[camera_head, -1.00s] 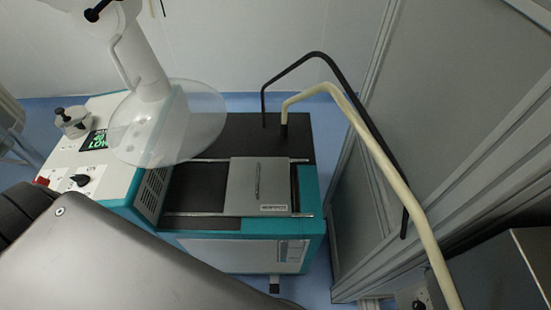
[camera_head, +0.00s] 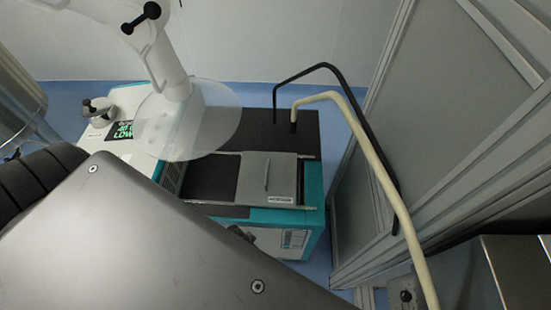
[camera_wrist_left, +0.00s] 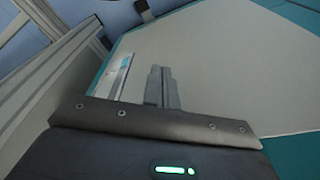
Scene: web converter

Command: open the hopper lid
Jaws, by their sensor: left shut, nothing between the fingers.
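A flat grey plate with a thin raised handle, which looks like the hopper lid (camera_head: 268,183), lies across two rails on top of the teal and white machine (camera_head: 312,185). A dark area shows on the machine top to the left of the plate. My left arm covers the lower left of the head view. Part of my left gripper (camera_head: 240,234) seems to show at the machine's front, below the plate and apart from it. In the left wrist view the left gripper (camera_wrist_left: 163,86) is shut and empty, facing the pale machine panel (camera_wrist_left: 215,60). My right gripper is out of view.
A white column with a clear disc (camera_head: 188,125) stands over the machine's left part, next to a display reading LOW (camera_head: 125,130). Black (camera_head: 322,68) and cream (camera_head: 372,150) bent tubes arch at the right. A grey framed wall (camera_head: 425,120) closes off the right side.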

